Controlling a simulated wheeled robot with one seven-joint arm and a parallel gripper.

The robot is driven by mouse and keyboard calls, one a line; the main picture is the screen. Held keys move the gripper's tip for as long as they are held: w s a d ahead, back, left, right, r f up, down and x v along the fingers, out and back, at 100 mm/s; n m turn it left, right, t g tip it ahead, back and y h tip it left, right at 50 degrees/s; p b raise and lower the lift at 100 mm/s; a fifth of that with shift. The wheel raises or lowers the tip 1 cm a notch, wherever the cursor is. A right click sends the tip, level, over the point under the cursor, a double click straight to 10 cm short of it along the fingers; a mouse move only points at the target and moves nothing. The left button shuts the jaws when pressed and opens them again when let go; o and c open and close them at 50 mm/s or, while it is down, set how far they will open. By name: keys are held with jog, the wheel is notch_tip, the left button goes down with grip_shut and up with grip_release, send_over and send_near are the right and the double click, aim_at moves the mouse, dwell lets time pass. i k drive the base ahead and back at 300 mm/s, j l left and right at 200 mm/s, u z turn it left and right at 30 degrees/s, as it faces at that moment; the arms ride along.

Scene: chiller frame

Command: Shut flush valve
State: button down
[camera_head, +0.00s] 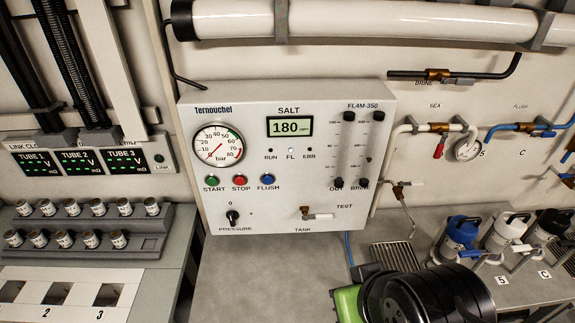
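The word FLUSH is printed on the wall at the right, above a blue pipe (505,127) with a brass valve (541,127) in it. This flush valve is small in the picture, and I cannot tell its lever's position. A blue button (267,180), also labelled FLUSH, is on the grey SALT panel (290,215). A black and green rounded body at the bottom centre may be part of my arm. My gripper's fingers are not visible.
Left of the flush valve is the SEA valve (440,127) with a red handle (440,149) hanging down. The BRINE valve (437,74) is above it. Blue, white and black-topped canisters (505,231) stand below on the grey counter (255,283). A grated drain (395,257) lies nearby.

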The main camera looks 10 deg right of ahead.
aim_at(547, 134)
jog(key=l+z, duration=0.85)
jog(key=l, duration=0.25)
jog(key=l+z, duration=0.45)
jog(key=i+l, duration=0.05)
